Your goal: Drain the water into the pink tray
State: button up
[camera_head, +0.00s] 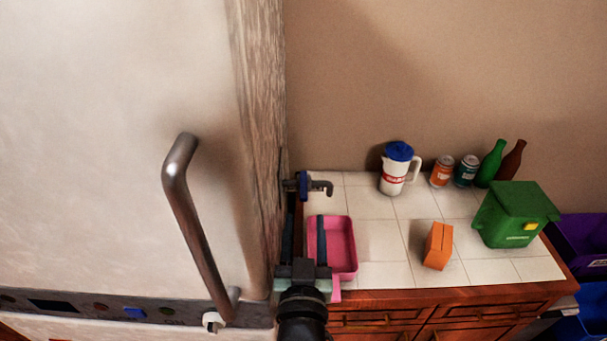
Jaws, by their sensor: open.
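The pink tray (342,240) sits on the white tiled counter, close to its left end, with a short pink handle (336,290) toward the front edge. I cannot make out any water in it. My gripper (304,240) is at the lower middle, fingers pointing away from me and spread apart. Its right finger overlaps the tray in the picture; I cannot tell whether they touch. Nothing shows between the fingers. A white pitcher (394,179) with a blue lid and red label stands upright at the back, to the right of the tray. Its contents are hidden.
An orange box (438,246), cans (442,171), bottles (492,163) and a green bin (515,214) stand to the right. A large white appliance with a metal handle (190,215) fills the left.

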aim_at(304, 200)
jog(key=w+f, duration=0.1)
jog(key=w, duration=0.2)
jog(key=w+p, duration=0.1)
jog(key=w, duration=0.3)
jog(key=w+f+p, duration=0.1)
jog(key=w, duration=0.3)
jog(key=shift+w+a+f, duration=0.1)
jog(key=shift+w+f, duration=0.15)
jog(key=shift+f, duration=0.1)
jog(key=shift+c, duration=0.2)
grip_shut()
jog(key=shift+f, duration=0.1)
dwell(1.2)
